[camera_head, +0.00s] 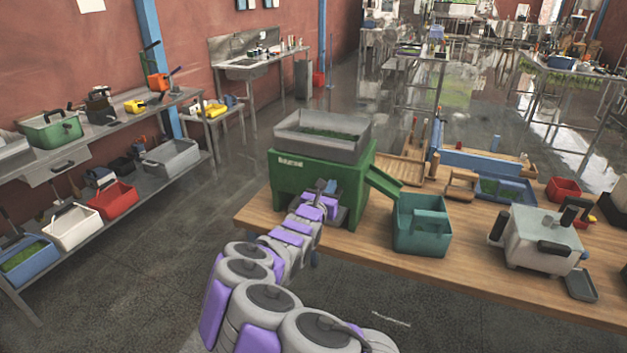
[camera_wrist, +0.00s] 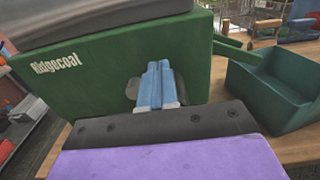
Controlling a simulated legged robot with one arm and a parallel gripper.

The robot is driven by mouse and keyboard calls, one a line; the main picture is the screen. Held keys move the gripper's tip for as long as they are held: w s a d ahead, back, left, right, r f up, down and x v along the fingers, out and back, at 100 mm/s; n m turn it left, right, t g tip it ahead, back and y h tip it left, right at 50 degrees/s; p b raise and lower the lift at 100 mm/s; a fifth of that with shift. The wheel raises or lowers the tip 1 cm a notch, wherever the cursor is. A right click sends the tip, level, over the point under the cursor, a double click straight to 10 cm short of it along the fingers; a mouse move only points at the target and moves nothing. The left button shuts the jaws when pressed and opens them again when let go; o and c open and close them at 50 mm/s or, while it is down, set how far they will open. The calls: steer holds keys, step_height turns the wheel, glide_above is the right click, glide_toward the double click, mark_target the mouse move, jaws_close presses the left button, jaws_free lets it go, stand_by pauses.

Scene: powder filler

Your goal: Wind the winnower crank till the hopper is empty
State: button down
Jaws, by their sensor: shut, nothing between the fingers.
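The grey hopper (camera_head: 322,148) on top holds some green material. A green chute (camera_head: 384,182) slopes right to a teal bin (camera_head: 421,238). My gripper (camera_head: 326,186) is at the winnower's front face. In the wrist view its blue fingers (camera_wrist: 157,72) are together, with nothing visible between them. A grey rounded part shows behind the fingers; I cannot tell whether it is the crank. No crank handle shows clearly, and my arm hides part of the front.
A pale boxy machine (camera_head: 538,240) stands on the table right of the teal bin (camera_wrist: 268,95). A blue tray (camera_head: 503,187) and a red bin (camera_head: 563,188) are farther back. Shelves with bins line the left wall. The floor between them and the table is open.

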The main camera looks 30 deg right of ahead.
steer(key=shift+s+d+f, duration=0.15)
steer(key=shift+f, duration=0.2)
steer(key=shift+s+d+f, duration=0.15)
steer(key=shift+f, duration=0.2)
